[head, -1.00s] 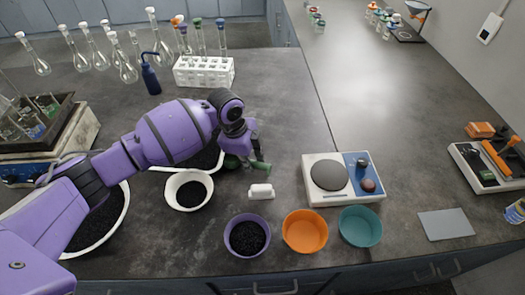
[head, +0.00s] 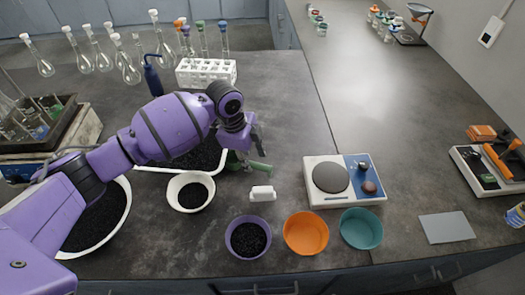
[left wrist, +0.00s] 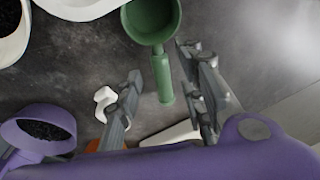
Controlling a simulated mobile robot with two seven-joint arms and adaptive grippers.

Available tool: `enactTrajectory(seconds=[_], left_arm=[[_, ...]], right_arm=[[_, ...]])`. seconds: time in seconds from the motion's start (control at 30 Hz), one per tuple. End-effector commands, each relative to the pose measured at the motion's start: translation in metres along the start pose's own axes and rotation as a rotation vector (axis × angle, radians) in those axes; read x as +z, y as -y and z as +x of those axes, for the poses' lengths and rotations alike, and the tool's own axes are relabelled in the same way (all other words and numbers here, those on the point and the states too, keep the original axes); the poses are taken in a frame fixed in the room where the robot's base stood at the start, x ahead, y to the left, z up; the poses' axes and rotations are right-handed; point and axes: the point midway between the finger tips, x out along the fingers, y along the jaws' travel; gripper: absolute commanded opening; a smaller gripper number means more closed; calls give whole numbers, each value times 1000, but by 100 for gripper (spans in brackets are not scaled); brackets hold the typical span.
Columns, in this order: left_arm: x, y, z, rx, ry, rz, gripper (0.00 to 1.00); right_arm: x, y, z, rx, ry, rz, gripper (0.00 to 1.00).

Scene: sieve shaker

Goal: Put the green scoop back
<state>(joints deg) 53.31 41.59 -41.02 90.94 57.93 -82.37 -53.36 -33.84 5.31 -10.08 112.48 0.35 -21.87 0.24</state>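The green scoop (head: 257,167) is on the grey bench, beside the right end of the white tray of black grains. Its handle points right in the head view, and my left arm partly covers its cup. In the left wrist view the scoop (left wrist: 152,20) shows its cup at the top and its handle running down between my fingers. My left gripper (head: 252,147) is over the scoop. In the left wrist view its two fingers (left wrist: 163,82) are spread, with gaps on both sides of the handle. My right gripper is out of view.
A white bowl (head: 172,199), purple bowl (head: 232,248), orange bowl (head: 306,250) and teal bowl (head: 362,246) stand near the front. A balance (head: 318,203) stands to the right; a tube rack (head: 205,83) is behind.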

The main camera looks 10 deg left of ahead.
Motion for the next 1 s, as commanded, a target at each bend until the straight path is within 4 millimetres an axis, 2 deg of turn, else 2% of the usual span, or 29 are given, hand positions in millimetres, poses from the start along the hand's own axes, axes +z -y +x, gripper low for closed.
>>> enactTrajectory(seconds=[0.03,0.2,0.4,0.6,1.0], left_arm=[[0,2,-15,-5,2,2,36],[0,2,-53,-5,1,3,36],[0,1,-83,-2,1,2,36],[0,0,-93,1,1,1,36],[0,0,-93,1,0,1,36]], right_arm=[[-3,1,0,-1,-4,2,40],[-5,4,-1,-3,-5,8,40],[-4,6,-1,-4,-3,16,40],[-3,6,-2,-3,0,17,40],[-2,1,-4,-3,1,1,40]])
